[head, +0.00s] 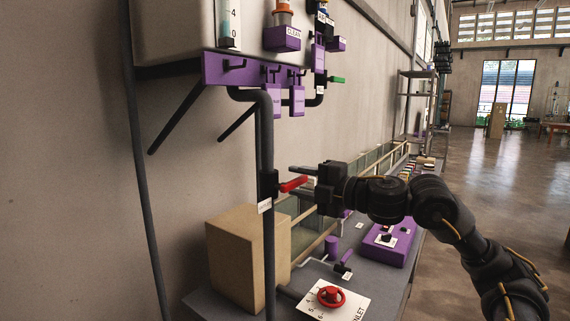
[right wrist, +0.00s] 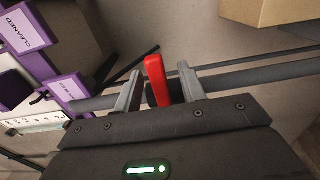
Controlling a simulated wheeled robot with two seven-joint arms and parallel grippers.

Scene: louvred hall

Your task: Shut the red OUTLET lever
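The red lever (head: 293,184) sits on a dark vertical pipe (head: 268,240) and sticks out sideways to the right, its tip tilted slightly up. A small white tag (head: 265,205) hangs by it, too small to read. My right gripper (head: 299,180) is at the lever from the right, fingers pointing left. In the right wrist view the red lever (right wrist: 156,75) stands between the two fingers of the right gripper (right wrist: 160,82). The fingers are open, with a visible gap on each side of the lever. My left gripper is not in view.
A cardboard-coloured box (head: 245,255) stands behind the pipe on the grey bench. A red handwheel (head: 330,296) on a white plate is below. A purple bracket (head: 235,70) and tank hang above. A purple box (head: 385,242) is farther along. Open floor lies right.

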